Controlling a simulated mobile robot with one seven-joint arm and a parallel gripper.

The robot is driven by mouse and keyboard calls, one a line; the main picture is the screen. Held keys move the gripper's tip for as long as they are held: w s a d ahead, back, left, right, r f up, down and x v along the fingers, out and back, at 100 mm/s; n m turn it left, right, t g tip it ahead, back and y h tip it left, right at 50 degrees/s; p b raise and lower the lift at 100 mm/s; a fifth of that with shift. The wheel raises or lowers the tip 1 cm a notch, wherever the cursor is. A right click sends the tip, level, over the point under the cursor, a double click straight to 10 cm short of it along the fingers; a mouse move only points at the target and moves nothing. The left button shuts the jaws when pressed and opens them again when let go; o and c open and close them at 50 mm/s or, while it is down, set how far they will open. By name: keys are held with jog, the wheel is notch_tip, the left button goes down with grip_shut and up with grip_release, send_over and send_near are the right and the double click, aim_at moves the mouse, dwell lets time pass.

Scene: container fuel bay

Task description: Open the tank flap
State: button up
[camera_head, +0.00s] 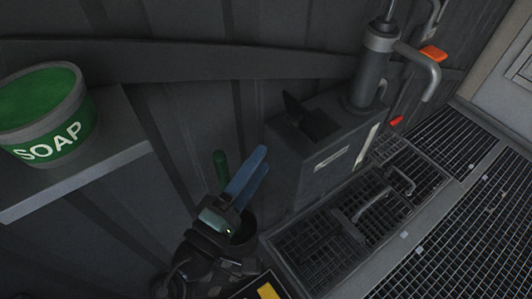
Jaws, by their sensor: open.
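The tank (325,150) is a dark grey box with a pale label on its front, standing against the wall right of the middle. Its flap (308,117) is a dark plate at the left of the tank's top. One part of it stands up at a slant, and I cannot tell how far it is raised. My gripper (241,162) is at the lower middle, with a blue finger and a green finger pointing up. It is open with nothing seen in it, left of the tank and apart from the flap in the picture.
A green soap tub (45,118) stands on a grey shelf (85,175) at the left. A hand pump (375,65) with a bent spout rises from the tank's right end. Floor grates (345,220) with handles lie in front of the tank. The corrugated wall (195,120) is close behind.

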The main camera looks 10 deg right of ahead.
aim_at(290, 125)
notch_tip(290, 125, down, 3)
jog(key=s+a+n, duration=0.2)
jog(key=shift+t, duration=0.4)
jog(key=b+x, duration=0.1)
jog(key=x, duration=1.2)
jog(key=shift+w+d+b, duration=0.1)
jog(key=shift+d+b, duration=0.05)
jog(key=shift+b, duration=0.15)
grip_shut()
